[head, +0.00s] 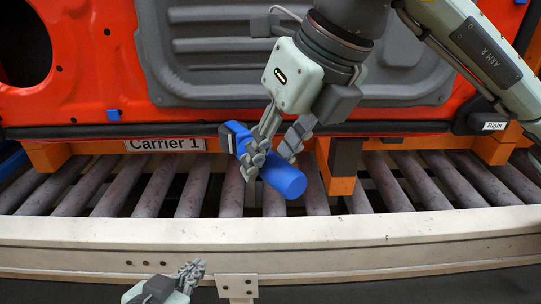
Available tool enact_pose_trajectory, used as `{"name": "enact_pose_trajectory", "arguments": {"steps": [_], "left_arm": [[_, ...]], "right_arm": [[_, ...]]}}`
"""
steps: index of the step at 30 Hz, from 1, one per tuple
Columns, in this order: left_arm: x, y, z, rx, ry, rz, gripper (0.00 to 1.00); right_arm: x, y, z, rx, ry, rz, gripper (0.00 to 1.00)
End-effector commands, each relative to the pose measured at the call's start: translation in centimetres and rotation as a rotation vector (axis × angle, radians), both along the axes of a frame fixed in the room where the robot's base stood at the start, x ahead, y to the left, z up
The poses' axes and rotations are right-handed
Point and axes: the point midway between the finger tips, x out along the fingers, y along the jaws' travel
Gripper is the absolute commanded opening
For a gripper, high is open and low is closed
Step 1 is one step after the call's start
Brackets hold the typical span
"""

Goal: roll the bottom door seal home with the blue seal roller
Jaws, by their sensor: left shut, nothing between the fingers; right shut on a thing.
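My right gripper (273,150) is shut on the blue seal roller (285,179) and holds it tilted in front of the door's lower edge. The roller's dark head end (226,138) is up and left, close to the black bottom door seal (170,130). I cannot tell whether it touches the seal. The seal runs along the bottom of the red door (90,75), and my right gripper and the roller hide part of it. My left gripper (192,270) is shut and empty, low in the picture in front of the conveyor's pale front rail.
The door stands on orange carrier supports (342,186) above the conveyor rollers (150,190). A sign reading Carrier 1 (165,144) hangs below the seal. The pale rail (400,228) crosses the front. A black block labelled Right (480,122) sits at the seal's right end.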

Motion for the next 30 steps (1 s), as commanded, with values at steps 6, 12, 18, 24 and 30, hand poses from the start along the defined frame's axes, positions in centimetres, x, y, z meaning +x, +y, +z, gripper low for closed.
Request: {"name": "enact_pose_trajectory", "arguments": {"steps": [6,12,18,24,30], "left_arm": [[0.0,0.0,-0.8,0.0,0.0,0.0,0.0],[0.0,0.0,-1.3,0.0,0.0,0.0,0.0],[0.0,0.0,-1.6,0.0,0.0,0.0,0.0],[0.0,0.0,-1.6,0.0,0.0,0.0,0.0],[0.0,0.0,-2.0,0.0,0.0,0.0,0.0]], "right_arm": [[-2.3,-0.2,-0.1,-0.002,-0.002,0.004,0.0],[-4.4,-0.4,-0.2,-0.002,-0.001,0.006,0.0],[-6.1,-0.5,-0.1,-0.002,0.0,0.005,0.0],[-6.7,-0.5,-0.1,-0.002,0.0,0.004,0.0],[-8.5,-0.7,-0.1,-0.002,-0.001,0.006,0.0]]}}
